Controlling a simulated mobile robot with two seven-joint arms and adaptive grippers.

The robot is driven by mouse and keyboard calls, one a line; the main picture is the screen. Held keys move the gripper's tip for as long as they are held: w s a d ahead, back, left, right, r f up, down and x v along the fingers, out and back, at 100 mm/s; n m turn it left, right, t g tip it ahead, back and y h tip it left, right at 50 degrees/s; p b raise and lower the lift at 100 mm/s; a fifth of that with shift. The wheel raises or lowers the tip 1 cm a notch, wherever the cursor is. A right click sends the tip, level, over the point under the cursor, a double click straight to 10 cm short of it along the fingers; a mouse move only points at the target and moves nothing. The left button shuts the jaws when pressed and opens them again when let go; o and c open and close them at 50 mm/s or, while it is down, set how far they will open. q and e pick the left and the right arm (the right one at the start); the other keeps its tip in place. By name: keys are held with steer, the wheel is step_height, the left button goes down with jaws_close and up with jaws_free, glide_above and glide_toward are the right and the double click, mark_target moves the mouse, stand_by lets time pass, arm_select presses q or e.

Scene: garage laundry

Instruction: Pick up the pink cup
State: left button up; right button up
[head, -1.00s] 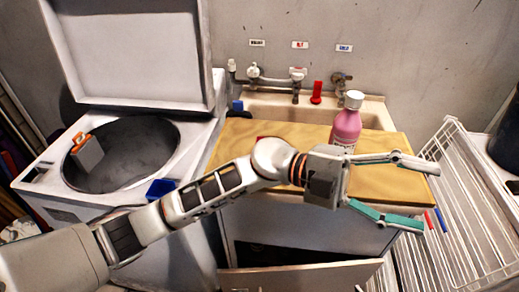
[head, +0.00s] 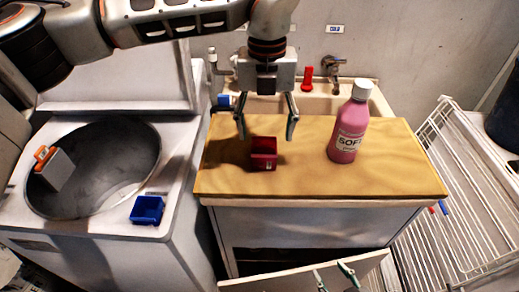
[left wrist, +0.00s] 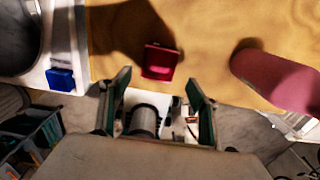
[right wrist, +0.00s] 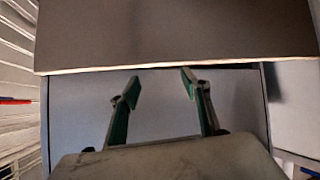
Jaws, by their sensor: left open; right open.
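A small square cup (head: 264,153), dark red to pink, stands on the wooden board (head: 225,178) left of the pink bottle. It also shows in the left wrist view (left wrist: 161,62). My left gripper (head: 266,130) points down above the board, open and empty, its fingers apart near the cup. In the left wrist view the gripper (left wrist: 158,85) has the cup just beyond its fingertips, roughly centred; contact cannot be told. My right gripper (head: 332,272) is open and empty, low at the cabinet's front; it also shows in the right wrist view (right wrist: 160,80).
A pink bottle with a white cap (head: 348,125) stands right of the cup. A blue cup (head: 147,210) sits on the washer's corner, and an orange-and-grey box (head: 54,167) is in its drum. A wire rack (head: 440,225) stands at right. The cabinet door (head: 285,278) hangs open.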

mark_target(264, 151)
arm_select(q)
steer(key=shift+w+a+f, duration=0.1)
steer(key=shift+w+f, duration=0.1)
steer(key=shift+f, duration=0.4)
steer(key=shift+w+f, duration=0.2)
steer(key=shift+f, duration=0.35)
steer(key=shift+s+f, duration=0.15)
steer(key=shift+f, duration=0.15)
steer(key=f, duration=0.5)
steer(key=shift+w, duration=0.2)
steer(key=c, duration=1)
